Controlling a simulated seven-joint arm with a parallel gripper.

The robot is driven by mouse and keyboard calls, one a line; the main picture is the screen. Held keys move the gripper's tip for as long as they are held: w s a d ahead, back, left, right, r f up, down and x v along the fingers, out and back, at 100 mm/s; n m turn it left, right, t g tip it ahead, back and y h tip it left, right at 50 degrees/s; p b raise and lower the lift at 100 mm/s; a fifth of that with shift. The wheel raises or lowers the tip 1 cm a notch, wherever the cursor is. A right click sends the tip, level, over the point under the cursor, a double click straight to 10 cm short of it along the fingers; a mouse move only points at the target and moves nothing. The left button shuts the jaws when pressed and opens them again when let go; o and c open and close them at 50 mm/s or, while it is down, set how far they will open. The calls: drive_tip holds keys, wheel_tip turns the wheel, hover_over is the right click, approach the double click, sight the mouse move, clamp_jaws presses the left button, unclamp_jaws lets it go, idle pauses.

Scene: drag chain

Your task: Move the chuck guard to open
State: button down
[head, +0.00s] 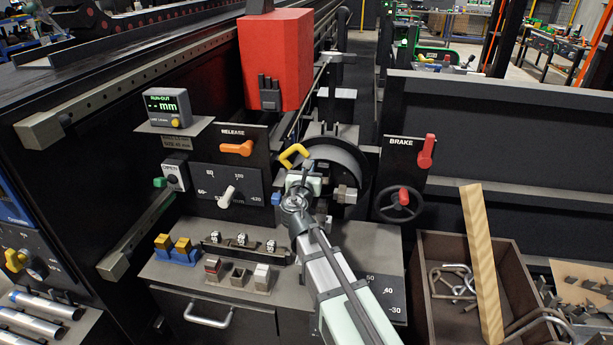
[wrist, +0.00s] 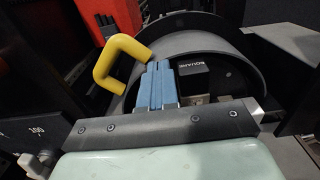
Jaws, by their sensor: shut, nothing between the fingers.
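The chuck guard (head: 345,158) is a curved dark grey cover over the chuck, with a yellow handle (head: 291,155) on its left side. In the wrist view the grey guard (wrist: 220,42) arches across the top middle, and the yellow handle (wrist: 113,62) stands out at its left. My gripper (wrist: 157,82) has its blue fingers shut and empty, just right of the handle in the wrist view. Whether the fingers touch the handle or guard is unclear. In the head view my gripper (head: 303,176) is just below the handle, and my arm hides part of the chuck.
A red box (head: 275,60) stands above and behind the guard. A panel with an orange release lever (head: 237,148) is at the left. A brake panel with a red lever (head: 427,152) and handwheel is at the right. A wooden crate (head: 440,290) holds a plank and metal hooks.

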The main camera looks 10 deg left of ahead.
sight(312, 157)
drive_tip(key=shift+w, duration=0.75)
drive_tip(key=w, duration=0.4)
drive_tip(key=shift+r, duration=0.1)
drive_tip(key=shift+s, duration=0.1)
drive_tip(key=s, duration=1.4)
drive_tip(key=shift+s, duration=0.35)
